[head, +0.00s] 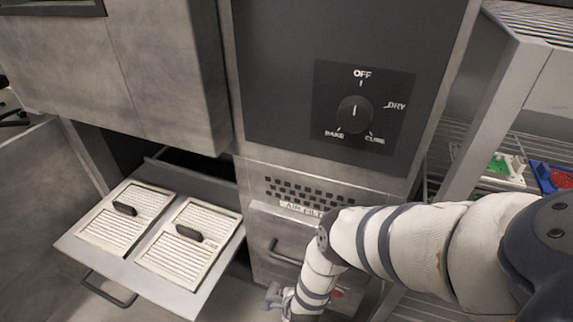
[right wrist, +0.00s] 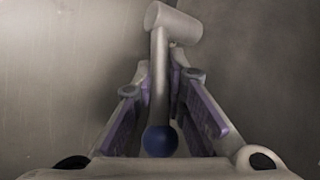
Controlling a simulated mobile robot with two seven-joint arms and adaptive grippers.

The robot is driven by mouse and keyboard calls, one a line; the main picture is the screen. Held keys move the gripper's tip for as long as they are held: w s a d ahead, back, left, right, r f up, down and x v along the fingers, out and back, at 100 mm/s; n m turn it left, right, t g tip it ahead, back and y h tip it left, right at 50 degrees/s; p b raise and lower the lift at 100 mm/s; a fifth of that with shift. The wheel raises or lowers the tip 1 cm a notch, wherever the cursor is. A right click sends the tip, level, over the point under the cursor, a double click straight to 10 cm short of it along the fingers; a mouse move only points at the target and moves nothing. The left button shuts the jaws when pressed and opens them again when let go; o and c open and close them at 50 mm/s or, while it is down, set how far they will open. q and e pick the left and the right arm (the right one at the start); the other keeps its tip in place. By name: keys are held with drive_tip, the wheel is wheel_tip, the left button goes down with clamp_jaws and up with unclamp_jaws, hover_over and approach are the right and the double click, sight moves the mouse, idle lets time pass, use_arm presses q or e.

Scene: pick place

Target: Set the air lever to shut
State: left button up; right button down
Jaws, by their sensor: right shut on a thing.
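The air lever (right wrist: 159,100) shows in the right wrist view as a grey rod with a dark blue ball at its near end. Its far end joins a grey cylinder (right wrist: 173,22) at the top. My right gripper (right wrist: 160,78) is shut on the lever, with a purple-padded finger on each side of the rod. In the head view my right gripper (head: 280,298) is low in front of the cabinet, at the bottom edge. The lever cannot be made out there, and no marking of its positions is readable. My left gripper is not in view.
A dial (head: 354,112) marked OFF, DRY, CURE and BAKE is on the dark panel, its pointer up towards OFF. A closed drawer with a handle (head: 286,252) lies under the AIR FILTER label. An open drawer (head: 180,292) at left holds two filters. Shelves stand at right.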

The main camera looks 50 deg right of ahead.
drive_tip(key=shift+s+f, duration=0.1)
drive_tip(key=shift+f, duration=0.05)
idle(0.3)
drive_tip(key=c, duration=1.9)
unclamp_jaws()
drive_tip(key=shift+s+a+r, duration=0.15)
drive_tip(key=shift+r, duration=0.25)
drive_tip(key=s+a+r, duration=0.1)
drive_tip(key=s+a, duration=0.2)
drive_tip(key=s, duration=0.3)
drive_tip(key=s+a+r, duration=0.2)
drive_tip(key=s+a, duration=0.1)
drive_tip(key=s, duration=0.3)
drive_tip(key=shift+s+a+r, duration=0.25)
drive_tip(key=shift+s+a, duration=0.05)
drive_tip(key=shift+s, duration=0.05)
drive_tip(key=shift+c, duration=0.2)
